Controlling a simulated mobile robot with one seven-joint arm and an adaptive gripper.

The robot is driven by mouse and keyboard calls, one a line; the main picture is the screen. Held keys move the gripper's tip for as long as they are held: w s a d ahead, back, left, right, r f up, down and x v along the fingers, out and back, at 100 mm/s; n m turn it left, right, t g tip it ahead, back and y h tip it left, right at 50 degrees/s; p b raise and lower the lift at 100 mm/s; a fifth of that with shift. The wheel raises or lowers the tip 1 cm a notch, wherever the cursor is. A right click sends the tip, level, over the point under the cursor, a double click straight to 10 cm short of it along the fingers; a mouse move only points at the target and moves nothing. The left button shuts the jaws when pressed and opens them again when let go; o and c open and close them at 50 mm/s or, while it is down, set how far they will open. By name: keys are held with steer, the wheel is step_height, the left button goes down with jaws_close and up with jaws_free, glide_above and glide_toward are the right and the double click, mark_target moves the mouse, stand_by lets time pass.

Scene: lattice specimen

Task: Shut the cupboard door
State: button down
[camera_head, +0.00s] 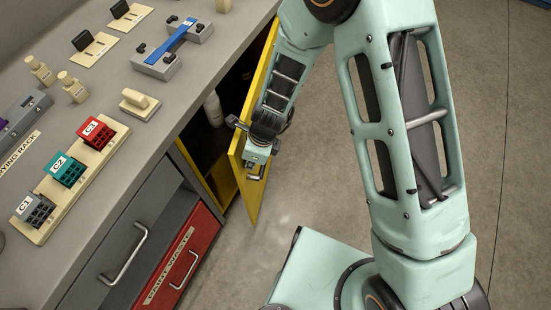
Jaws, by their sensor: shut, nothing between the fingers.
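The yellow cupboard door (240,184) stands open at an angle, swung out from the front of the grey bench. The cupboard's dark inside (207,147) shows to the left of the door, with a pale bottle (213,108) in it. My gripper (254,172) is shut and empty. My wrist and arm hide part of the door's upper outer face.
Below the grey bench top (112,185) are a grey drawer (125,240) and a red paint waste drawer (180,262), both with bar handles. Lattice specimens, C1 to C3, sit on a rack (99,166). The floor (300,195) right of the door looks clear except for my own body.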

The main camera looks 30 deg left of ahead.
steer(key=s+a+m+p, duration=0.1)
steer(key=a+p, duration=0.2)
steer(key=a, duration=0.5)
steer(key=shift+s+m, duration=0.3)
steer(key=shift+a, duration=0.1)
